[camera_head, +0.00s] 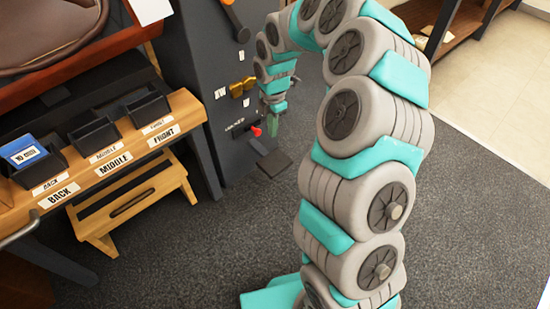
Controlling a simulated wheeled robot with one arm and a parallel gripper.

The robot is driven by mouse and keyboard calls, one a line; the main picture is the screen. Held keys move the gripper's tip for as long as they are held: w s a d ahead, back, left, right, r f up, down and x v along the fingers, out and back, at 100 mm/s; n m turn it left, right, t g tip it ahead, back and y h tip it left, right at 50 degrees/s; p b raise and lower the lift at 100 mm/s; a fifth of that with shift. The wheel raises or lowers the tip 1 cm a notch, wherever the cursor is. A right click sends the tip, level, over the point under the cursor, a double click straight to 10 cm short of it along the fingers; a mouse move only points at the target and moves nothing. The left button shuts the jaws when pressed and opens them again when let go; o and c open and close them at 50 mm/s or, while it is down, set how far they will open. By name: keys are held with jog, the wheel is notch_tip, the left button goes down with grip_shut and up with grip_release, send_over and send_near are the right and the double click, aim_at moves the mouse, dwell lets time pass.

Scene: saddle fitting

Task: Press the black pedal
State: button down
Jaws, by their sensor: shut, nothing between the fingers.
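The black pedal (274,163) is a small dark flat plate low at the foot of the dark grey machine (190,55), just above the carpet. A thin dark bar seems to join it to the machine. My gripper (273,130) points down at the far end of my grey and teal arm. It is shut and empty, above the pedal in the picture, with a visible gap between them. How far it is from the pedal in depth I cannot tell.
A red knob (257,132) sits on the machine beside my gripper. Yellow fittings (243,86) are higher up. A wooden bench with labelled black bins (95,136) and a step stool (137,197) stand left.

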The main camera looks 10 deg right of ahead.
aim_at(275, 163)
jog(key=shift+w+d+f+n, duration=0.35)
jog(key=shift+w+f, duration=0.15)
jog(key=shift+f, duration=0.25)
jog(key=shift+w+d+f+n, duration=0.35)
jog(key=shift+w+f, duration=0.15)
jog(key=shift+f, duration=0.2)
jog(key=shift+f, duration=0.1)
notch_tip(275, 163, down, 14)
jog(key=shift+r, duration=0.1)
jog(key=shift+s, duration=0.1)
